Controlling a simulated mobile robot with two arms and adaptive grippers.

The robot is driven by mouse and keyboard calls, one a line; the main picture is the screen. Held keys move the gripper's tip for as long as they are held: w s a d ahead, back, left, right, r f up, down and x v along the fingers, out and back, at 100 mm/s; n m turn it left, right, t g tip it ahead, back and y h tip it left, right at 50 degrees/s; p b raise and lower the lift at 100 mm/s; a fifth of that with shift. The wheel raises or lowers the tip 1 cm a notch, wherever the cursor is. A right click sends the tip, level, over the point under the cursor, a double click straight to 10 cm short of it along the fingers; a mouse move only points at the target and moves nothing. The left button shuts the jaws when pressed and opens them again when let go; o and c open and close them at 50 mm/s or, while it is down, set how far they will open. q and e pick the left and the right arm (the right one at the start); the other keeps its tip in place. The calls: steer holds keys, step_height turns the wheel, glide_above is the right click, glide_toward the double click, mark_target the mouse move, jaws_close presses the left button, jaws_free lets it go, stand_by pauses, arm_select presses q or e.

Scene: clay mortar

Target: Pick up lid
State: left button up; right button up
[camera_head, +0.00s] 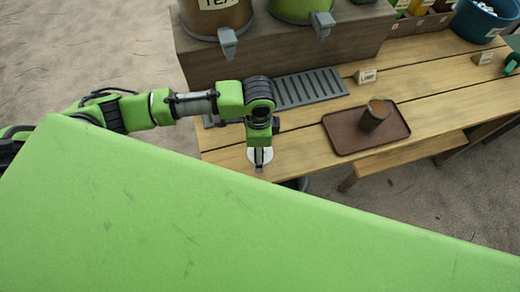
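A white round lid (267,153) shows at the near left part of the wooden table, close to its front edge. My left gripper (259,160) points down over the lid, and its fingertips overlap the lid in the camera_head view. I cannot tell whether the fingers touch or grip it, or whether the lid rests on the table. A brown cup (374,116) stands on a brown tray (348,145) to the right. My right gripper is out of view.
A grey slotted drip grate (308,88) lies behind the gripper, below two dispensers with grey taps (228,42). A "LIMO" sign (366,76) stands behind the tray. A blue bucket (478,22) is at the far right. Bare wood (300,148) lies between lid and tray.

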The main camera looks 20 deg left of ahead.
arm_select(q)
steer(key=c, duration=0.8)
